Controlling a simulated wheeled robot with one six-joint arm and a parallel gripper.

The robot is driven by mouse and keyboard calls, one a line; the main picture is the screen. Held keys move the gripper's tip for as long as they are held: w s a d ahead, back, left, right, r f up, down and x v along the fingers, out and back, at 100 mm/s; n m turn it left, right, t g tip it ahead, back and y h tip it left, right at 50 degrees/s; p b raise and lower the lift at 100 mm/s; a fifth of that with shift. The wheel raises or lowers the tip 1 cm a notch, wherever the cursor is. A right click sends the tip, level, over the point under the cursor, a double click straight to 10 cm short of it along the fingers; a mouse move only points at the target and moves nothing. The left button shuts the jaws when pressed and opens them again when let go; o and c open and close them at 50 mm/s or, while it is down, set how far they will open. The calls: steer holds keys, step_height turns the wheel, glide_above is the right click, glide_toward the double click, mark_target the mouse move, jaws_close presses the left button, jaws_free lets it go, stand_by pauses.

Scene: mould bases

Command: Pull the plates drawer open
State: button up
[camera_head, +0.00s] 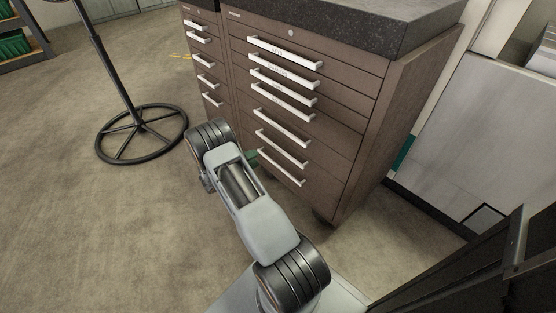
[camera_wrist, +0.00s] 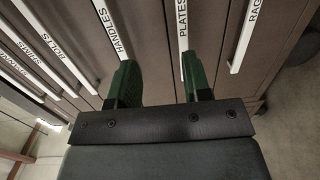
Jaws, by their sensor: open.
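The plates drawer is in the brown cabinet and looks shut. Its white handle, labelled PLATES (camera_wrist: 183,40), stands out from the brown front in the wrist view. In the head view it appears to be the second handle from the bottom (camera_head: 282,149). My gripper (camera_wrist: 159,60) is open, with two green fingers at the cabinet front. The PLATES handle lies between the fingers in the picture, close beside the right one. I cannot tell whether they touch. In the head view my arm hides most of the gripper; a bit of green shows by the lower handles.
The HANDLES handle (camera_wrist: 112,28) runs toward the left finger, and the RAGS handle (camera_wrist: 246,35) is at the right. A dark stone top (camera_head: 390,25) covers the cabinet. A black wheel-shaped stand base (camera_head: 142,133) is on the floor at left. The floor before the cabinet's left part is clear.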

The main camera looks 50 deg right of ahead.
steer(key=t+b, duration=0.1)
glide_toward(277, 149)
steer(key=shift+n+h, duration=0.3)
steer(key=shift+h, duration=0.1)
steer(key=d+b, duration=0.1)
steer(key=d, duration=0.2)
steer(key=d+b, duration=0.1)
steer(key=d, duration=0.3)
steer(key=s+d+b, duration=0.1)
steer(key=d, duration=0.2)
steer(key=shift+d+f, duration=0.2)
jaws_close()
